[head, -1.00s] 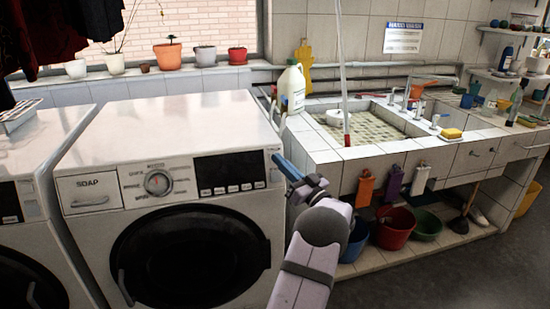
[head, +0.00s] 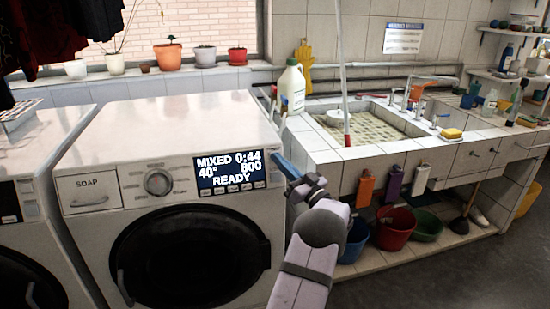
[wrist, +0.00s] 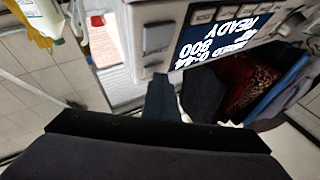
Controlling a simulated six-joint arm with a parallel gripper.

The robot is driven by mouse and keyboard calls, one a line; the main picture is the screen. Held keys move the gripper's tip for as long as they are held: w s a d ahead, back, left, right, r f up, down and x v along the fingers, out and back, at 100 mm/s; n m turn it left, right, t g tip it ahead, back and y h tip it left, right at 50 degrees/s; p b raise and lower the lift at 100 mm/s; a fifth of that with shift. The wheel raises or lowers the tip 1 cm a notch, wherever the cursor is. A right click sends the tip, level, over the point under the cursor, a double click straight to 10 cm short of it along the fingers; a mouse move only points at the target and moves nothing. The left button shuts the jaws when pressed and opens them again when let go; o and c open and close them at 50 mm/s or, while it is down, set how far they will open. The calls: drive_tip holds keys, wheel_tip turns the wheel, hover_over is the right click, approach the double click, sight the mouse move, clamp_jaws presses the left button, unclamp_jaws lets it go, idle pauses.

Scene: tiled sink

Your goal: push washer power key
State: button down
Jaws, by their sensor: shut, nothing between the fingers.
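The white washer (head: 180,130) stands at the left with its round dark door (head: 190,255) below the panel. Its display (head: 230,172) is lit and reads MIXED 0:44, 40°, 800, READY. The display also shows upside down in the wrist view (wrist: 218,38). My gripper (head: 278,160) is shut and empty, its blue tip at the right end of the panel, where the power key is. In the wrist view, the gripper tip (wrist: 162,82) points at the panel edge near a grey key (wrist: 158,38). I cannot tell whether it still touches the key.
A tiled sink (head: 372,130) with a white bottle (head: 291,88) on its ledge stands to the right. Buckets, including a red one (head: 397,229), sit under it. Another washer (head: 25,200) is at the far left. Potted plants line the window sill (head: 140,78).

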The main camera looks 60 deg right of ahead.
drive_tip(key=shift+s+a, duration=0.1)
drive_tip(key=shift+s+a+r, duration=0.15)
drive_tip(key=shift+s+a, duration=0.1)
idle(0.5)
drive_tip(key=s+a+r+p, duration=0.2)
drive_tip(key=s+a, duration=0.2)
idle(0.5)
idle(0.4)
